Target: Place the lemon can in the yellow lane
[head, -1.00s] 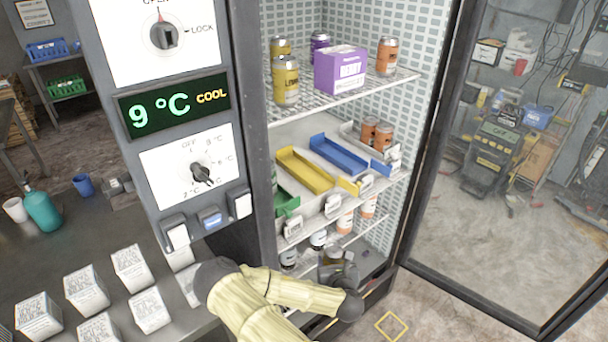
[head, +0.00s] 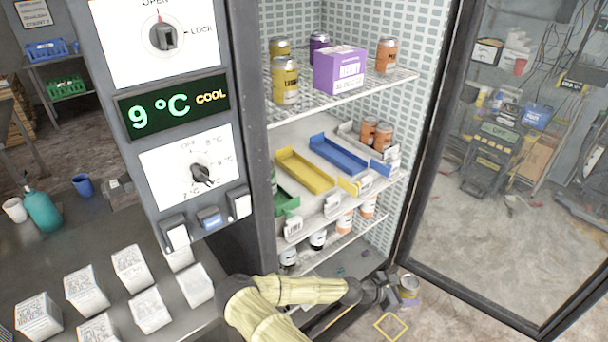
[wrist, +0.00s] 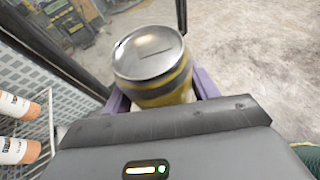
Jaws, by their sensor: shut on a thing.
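My gripper (head: 396,290) is shut on a yellow can with a silver lid, the lemon can (wrist: 150,75). It holds the can out in front of the fridge, low and to the right, near the open door. The can (head: 409,284) also shows in the head view, partly hidden by the gripper. In the wrist view the can is between purple fingers, its lid facing the camera. The yellow lane (head: 305,172) is an empty tray on the middle shelf, up and left of my gripper, between the green lane (head: 286,201) and the blue lane (head: 338,155).
The top shelf (head: 345,93) holds yellow cans (head: 285,80), a purple box (head: 340,70) and an orange can (head: 386,57). The open glass door (head: 500,170) stands at right. Several white-labelled cans (head: 318,239) stand on the lower shelf.

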